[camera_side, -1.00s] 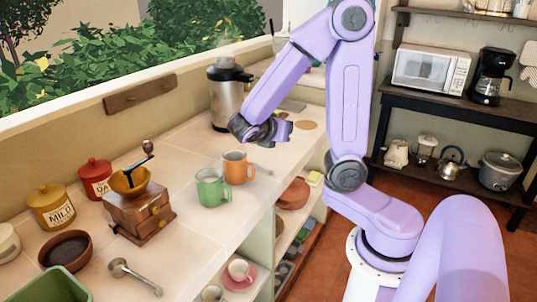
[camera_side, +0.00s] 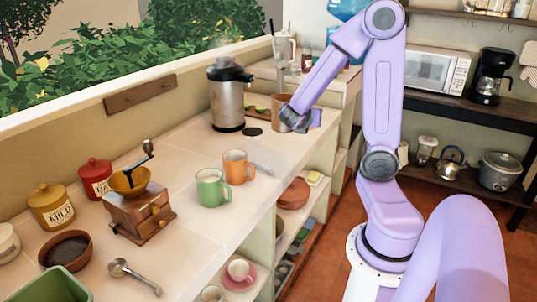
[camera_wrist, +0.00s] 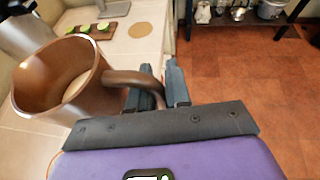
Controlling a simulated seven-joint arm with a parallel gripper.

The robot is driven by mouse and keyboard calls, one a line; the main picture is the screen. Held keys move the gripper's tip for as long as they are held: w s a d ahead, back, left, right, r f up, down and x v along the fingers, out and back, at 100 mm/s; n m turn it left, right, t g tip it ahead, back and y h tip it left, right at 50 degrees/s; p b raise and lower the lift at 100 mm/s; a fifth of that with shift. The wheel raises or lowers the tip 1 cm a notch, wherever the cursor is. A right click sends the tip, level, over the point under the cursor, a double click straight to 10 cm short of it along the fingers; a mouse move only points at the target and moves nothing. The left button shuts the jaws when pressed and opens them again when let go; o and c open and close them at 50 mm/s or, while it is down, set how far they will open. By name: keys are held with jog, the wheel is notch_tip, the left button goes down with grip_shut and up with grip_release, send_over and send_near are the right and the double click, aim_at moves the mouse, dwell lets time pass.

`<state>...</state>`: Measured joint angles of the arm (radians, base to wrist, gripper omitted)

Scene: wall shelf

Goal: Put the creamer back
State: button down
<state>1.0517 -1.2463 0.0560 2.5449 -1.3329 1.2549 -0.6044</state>
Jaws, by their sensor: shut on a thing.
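The creamer looks like a copper-brown open vessel with a loop handle and a pale content inside. It shows in the side view (camera_side: 281,106), partly hidden by my gripper (camera_side: 292,125), and large at the left in the wrist view (camera_wrist: 30,88). My gripper's two dark fingers (camera_wrist: 161,88) are shut on its handle. The creamer looks about upright over the far part of the counter; I cannot tell whether its base touches. A round tan disc (camera_wrist: 140,30) lies beyond it on the counter. A black disc (camera_side: 252,132) lies to its left in the side view.
A steel thermal jug (camera_side: 227,98) stands left of the creamer. A board with green slices (camera_wrist: 92,30) lies behind. Orange (camera_side: 236,166) and green (camera_side: 211,188) mugs and a coffee grinder (camera_side: 140,210) stand nearer. The counter's right edge drops to open shelves.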

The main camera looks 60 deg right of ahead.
jog(key=w+d+f, duration=0.3)
jog(key=f, duration=0.1)
jog(key=w+d+f, duration=0.3)
jog(key=f, duration=0.1)
jog(key=w+d+f, duration=0.3)
jog(key=w+f, duration=0.1)
jog(key=shift+w+f, duration=0.1)
jog(key=shift+f, duration=0.3)
jog(key=shift+w+d+f, duration=0.1)
jog(key=shift+d+f, duration=0.05)
jog(key=shift+f, duration=1.6)
jog(key=shift+f, duration=0.15)
jog(key=c, duration=1.1)
grip_release()
